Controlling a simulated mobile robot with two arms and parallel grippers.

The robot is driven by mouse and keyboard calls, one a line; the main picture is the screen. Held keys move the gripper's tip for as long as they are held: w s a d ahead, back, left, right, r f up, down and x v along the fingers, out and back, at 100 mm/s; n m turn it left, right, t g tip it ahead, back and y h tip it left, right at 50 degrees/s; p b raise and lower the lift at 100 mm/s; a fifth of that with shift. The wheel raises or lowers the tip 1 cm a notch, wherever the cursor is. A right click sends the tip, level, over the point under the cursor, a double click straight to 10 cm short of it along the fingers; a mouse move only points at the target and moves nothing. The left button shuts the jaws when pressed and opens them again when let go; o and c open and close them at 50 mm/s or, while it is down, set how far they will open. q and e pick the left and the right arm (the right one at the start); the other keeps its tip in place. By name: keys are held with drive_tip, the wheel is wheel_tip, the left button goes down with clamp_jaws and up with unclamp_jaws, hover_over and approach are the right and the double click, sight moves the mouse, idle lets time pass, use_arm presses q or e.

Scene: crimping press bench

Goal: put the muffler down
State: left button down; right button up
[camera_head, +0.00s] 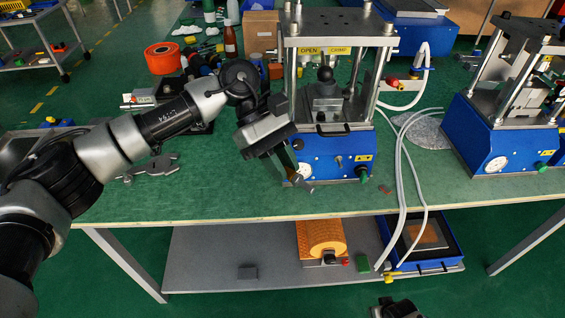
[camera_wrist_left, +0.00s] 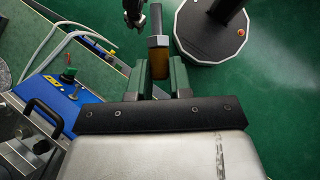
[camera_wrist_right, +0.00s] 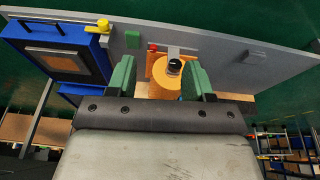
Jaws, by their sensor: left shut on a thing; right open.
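The muffler (camera_wrist_left: 158,62), a brown-bronze cylinder with a grey end, is between the green finger pads of my left gripper (camera_wrist_left: 157,78). The left gripper is shut on it. In the head view, my left gripper (camera_head: 288,170) hangs at the front of the blue press (camera_head: 335,160), near the bench's front edge. A small brownish tip of the muffler (camera_head: 297,178) shows there. My right gripper (camera_wrist_right: 161,80) is open in the right wrist view, with nothing held. It faces the lower shelf. In the head view, only a dark part of the right hand (camera_head: 395,308) shows at the bottom edge.
White hoses (camera_head: 400,170) hang over the front edge. The lower shelf (camera_head: 210,260) holds an orange ribbed block (camera_head: 322,238) and a blue tray (camera_head: 452,243). Another press (camera_head: 500,140) stands right.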

use_arm(q)
drive_tip(key=shift+s+a+f+n, duration=0.1)
drive_tip(key=shift+s+f+n, duration=0.2)
drive_tip(key=shift+s+f, duration=0.1)
drive_tip(key=s+a+f+n+t, duration=0.2)
drive_tip(key=a+f+n+t, duration=0.1)
drive_tip(key=a+n+t, duration=0.3)
drive_tip(key=s+a+f+n+t+h, duration=0.1)
drive_tip(key=s+a+f+n+t, duration=0.1)
drive_tip(key=a+n+t, duration=0.4)
drive_tip(key=shift+a+f+n+h, duration=0.4)
drive_tip(key=shift+a+n, duration=1.9)
drive_tip(key=shift+a, duration=2.5)
use_arm(e)
drive_tip(key=s+a+f, duration=0.2)
drive_tip(key=s+a, duration=0.1)
drive_tip(key=s, duration=0.5)
drive_tip(key=s+a+f+n+g, duration=0.1)
drive_tip(key=s+a+f, duration=0.2)
drive_tip(key=s, duration=0.6)
drive_tip(key=s+a+f+g, duration=0.1)
drive_tip(key=s+a+f, duration=0.2)
drive_tip(key=s, duration=0.5)
drive_tip(key=shift+s+n, duration=0.35)
drive_tip(key=shift+n, duration=0.05)
use_arm(q)
drive_tip(key=shift+f, duration=0.1)
drive_tip(key=shift+d, duration=0.1)
